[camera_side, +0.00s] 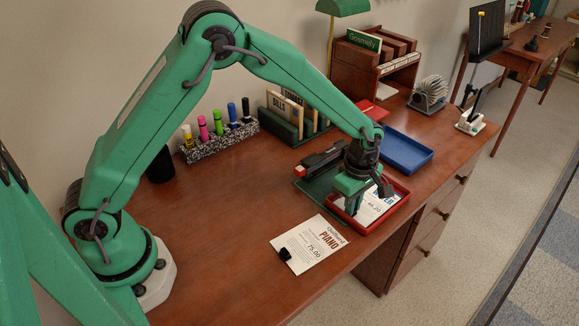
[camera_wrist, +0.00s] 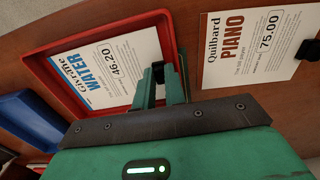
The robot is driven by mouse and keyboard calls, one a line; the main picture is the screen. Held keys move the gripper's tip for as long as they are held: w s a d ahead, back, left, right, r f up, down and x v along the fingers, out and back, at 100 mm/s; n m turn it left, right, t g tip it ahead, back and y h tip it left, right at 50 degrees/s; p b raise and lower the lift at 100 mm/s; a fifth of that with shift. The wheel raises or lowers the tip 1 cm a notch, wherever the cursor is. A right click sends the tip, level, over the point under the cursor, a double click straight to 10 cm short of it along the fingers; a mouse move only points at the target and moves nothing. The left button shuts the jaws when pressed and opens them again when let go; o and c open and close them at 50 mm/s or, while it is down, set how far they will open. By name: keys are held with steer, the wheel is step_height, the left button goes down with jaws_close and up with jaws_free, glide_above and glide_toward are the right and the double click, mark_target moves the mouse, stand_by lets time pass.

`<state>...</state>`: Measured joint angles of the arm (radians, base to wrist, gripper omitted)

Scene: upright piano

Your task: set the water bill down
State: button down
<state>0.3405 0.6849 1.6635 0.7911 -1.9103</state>
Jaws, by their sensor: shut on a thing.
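The water bill (camera_side: 377,207) is a white sheet with blue "WATER" lettering and 46.20 on it. It lies within the outline of the red tray (camera_side: 395,203); I cannot tell whether it touches the tray's floor. In the wrist view the bill (camera_wrist: 105,72) fills much of the red tray (camera_wrist: 64,100). My gripper (camera_side: 350,207) is at the tray's near left side, pointing down. Its fingers (camera_wrist: 164,78) are shut on the bill by the black clip at its edge, and they hide part of that clip.
A piano bill (camera_side: 312,245) with a black clip lies on the desk (camera_side: 215,250) left of the red tray. A blue tray (camera_side: 405,152) lies behind the red one. A stapler (camera_side: 320,160) rests on a green mat. Marker and file holders stand along the wall.

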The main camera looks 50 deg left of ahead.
steer(key=c, duration=1.5)
jaws_free()
steer(key=shift+o, duration=0.2)
steer(key=shift+r, duration=0.1)
step_height(320, 180, up, 12)
steer(key=shift+r, duration=0.15)
